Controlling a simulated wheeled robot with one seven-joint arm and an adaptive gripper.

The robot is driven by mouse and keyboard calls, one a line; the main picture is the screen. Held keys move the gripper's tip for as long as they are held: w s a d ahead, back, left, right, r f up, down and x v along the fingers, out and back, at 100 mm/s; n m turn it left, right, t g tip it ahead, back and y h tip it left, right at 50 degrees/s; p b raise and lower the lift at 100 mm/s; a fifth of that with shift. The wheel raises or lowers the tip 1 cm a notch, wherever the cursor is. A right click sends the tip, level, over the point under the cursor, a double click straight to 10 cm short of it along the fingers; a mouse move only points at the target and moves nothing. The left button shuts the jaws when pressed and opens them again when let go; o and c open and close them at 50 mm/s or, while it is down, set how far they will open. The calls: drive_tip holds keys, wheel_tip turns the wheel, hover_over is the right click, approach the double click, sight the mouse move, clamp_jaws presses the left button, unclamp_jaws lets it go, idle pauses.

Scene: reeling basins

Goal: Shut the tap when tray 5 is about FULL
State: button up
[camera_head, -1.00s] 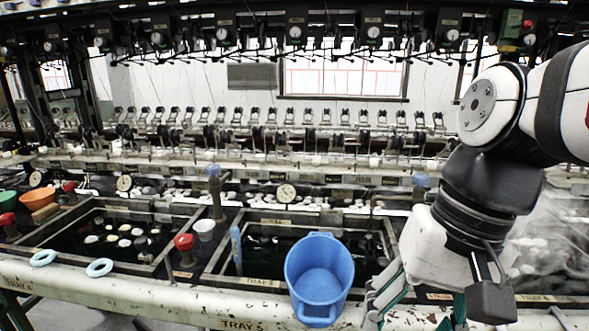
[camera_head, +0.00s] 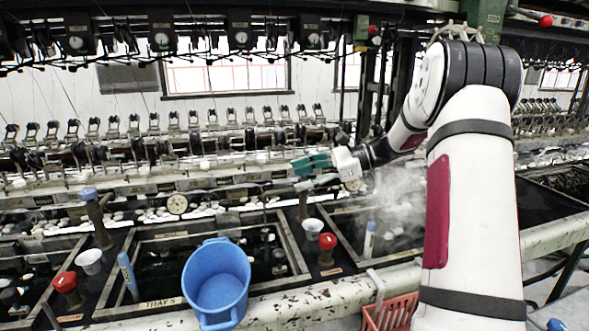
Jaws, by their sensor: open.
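Tray 5 (camera_head: 160,302), a dark-filled basin with a labelled front edge, lies centre-left, partly hidden by a blue bucket (camera_head: 222,268). I cannot read its water level. A blue upright strip (camera_head: 127,272) stands at its left front corner. A blue-topped tap post (camera_head: 96,215) stands behind it on the left. A second post (camera_head: 303,206) stands at its back right, its top hidden near my gripper. My gripper (camera_head: 306,173), with teal fingers, is open and reaches left above that post. Whether it touches is unclear.
Red-topped knobs (camera_head: 327,243) and (camera_head: 66,283) flank the tray, with white cups (camera_head: 312,228) and (camera_head: 89,260) nearby. A dial (camera_head: 177,204) stands behind. Steam (camera_head: 398,200) rises over the right basin. An orange crate (camera_head: 392,312) sits in front. Reeling machinery fills the back.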

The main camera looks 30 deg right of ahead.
drive_tip(key=w+d+f+m+t, duration=0.1)
drive_tip(key=d+f+m+t, duration=0.15)
drive_tip(key=d, duration=0.55)
drive_tip(key=d+f+m+t, duration=0.2)
drive_tip(key=d+m+t, duration=0.2)
drive_tip(key=d, duration=0.4)
drive_tip(key=shift+h, duration=0.3)
drive_tip(key=x, duration=1.3)
drive_tip(key=shift+w+f+p, duration=0.25)
drive_tip(key=shift+p, duration=0.15)
drive_tip(key=c, duration=1.2)
